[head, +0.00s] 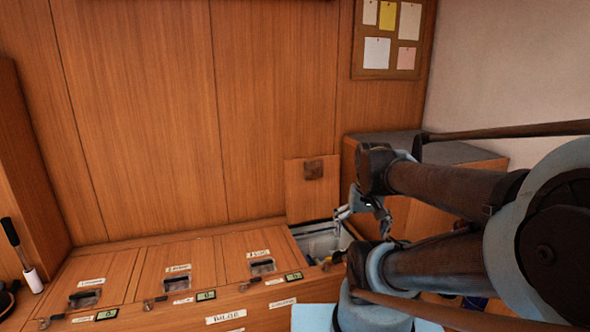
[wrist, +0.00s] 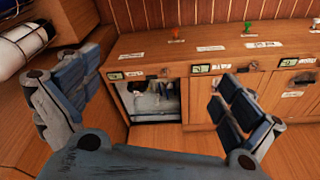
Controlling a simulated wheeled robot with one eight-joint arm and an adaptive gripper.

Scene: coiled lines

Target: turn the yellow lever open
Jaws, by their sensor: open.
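I cannot make out a yellow lever for certain in either view. An open compartment (wrist: 153,104) in the wooden cabinet shows grey and white fittings inside, too small and dark to tell apart. The same opening (head: 318,240) shows in the head view, with its wooden lid (head: 311,188) raised behind it. My gripper (head: 362,214) is at the right side of this opening in the head view. In the wrist view my gripper (wrist: 156,75) has its blue-grey fingers spread wide, with nothing between them; the opening lies beyond and between them.
An orange-red handle (wrist: 176,34) and a green handle (wrist: 247,26) stand on the cabinet top (wrist: 215,47). Several closed labelled lids with latches line the cabinet to the left in the head view.

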